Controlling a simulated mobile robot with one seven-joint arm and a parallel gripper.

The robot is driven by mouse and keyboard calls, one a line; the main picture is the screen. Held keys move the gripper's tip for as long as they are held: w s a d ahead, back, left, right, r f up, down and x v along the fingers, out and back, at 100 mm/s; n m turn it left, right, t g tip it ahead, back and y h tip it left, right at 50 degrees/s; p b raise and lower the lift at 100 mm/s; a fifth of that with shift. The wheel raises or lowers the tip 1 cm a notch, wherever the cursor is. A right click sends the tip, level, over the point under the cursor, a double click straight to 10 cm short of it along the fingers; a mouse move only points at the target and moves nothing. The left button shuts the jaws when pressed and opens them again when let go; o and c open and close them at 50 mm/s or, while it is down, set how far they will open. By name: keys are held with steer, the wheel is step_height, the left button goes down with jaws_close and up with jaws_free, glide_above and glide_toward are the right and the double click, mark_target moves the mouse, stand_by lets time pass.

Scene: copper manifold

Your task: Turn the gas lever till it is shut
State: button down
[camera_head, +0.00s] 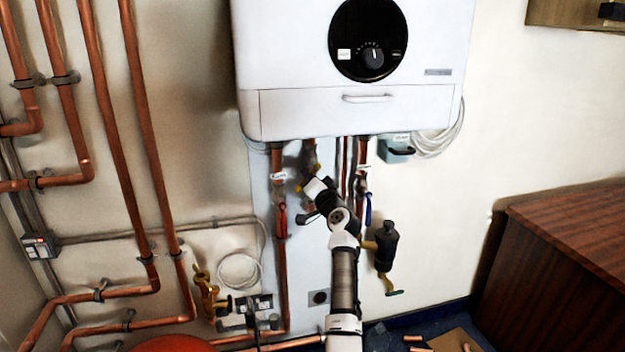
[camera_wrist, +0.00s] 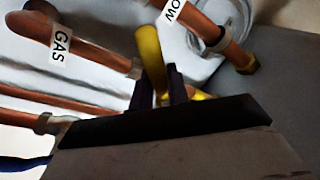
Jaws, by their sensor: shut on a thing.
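The gas lever (camera_wrist: 148,52) is a yellow handle between the two dark fingers of my gripper (camera_wrist: 158,84) in the wrist view. My gripper is shut on it, and the lever's end sticks out past the fingers. A copper pipe with a GAS label (camera_wrist: 60,42) runs just to the left of the lever. In the head view my gripper (camera_head: 307,186) is under the white boiler (camera_head: 350,112), among the copper pipes. My own arm hides most of the lever and its valve there, so its exact angle is hard to tell.
A red lever (camera_head: 282,220) hangs left of my gripper and a blue lever (camera_head: 368,209) to its right, both close. A black fitting (camera_head: 386,246) hangs at the lower right. A wooden cabinet (camera_head: 570,235) stands far right.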

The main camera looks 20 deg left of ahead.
steer(key=m+p, duration=0.1)
steer(key=m, duration=0.1)
steer(key=r+m+t+p, duration=0.1)
steer(key=m+h, duration=0.1)
steer(key=m, duration=0.1)
steer(key=shift+s+a+r+m+p, duration=0.2)
steer(key=shift+s+a+m+p, duration=0.1)
steer(key=shift+a+p, duration=0.1)
steer(key=m+p, duration=0.2)
steer(key=m, duration=0.1)
steer(key=r+m+t+h+p, duration=0.1)
steer(key=m+p, duration=0.1)
steer(key=shift+m+t, duration=0.3)
steer(key=shift+m, duration=0.1)
steer(key=shift+r, duration=0.15)
steer(key=c, duration=1.4)
jaws_free()
steer(key=shift+h, duration=0.3)
steer(key=v, duration=1.3)
steer(key=shift+s+d+f+b, duration=0.2)
steer(key=shift+s+f+b, duration=0.1)
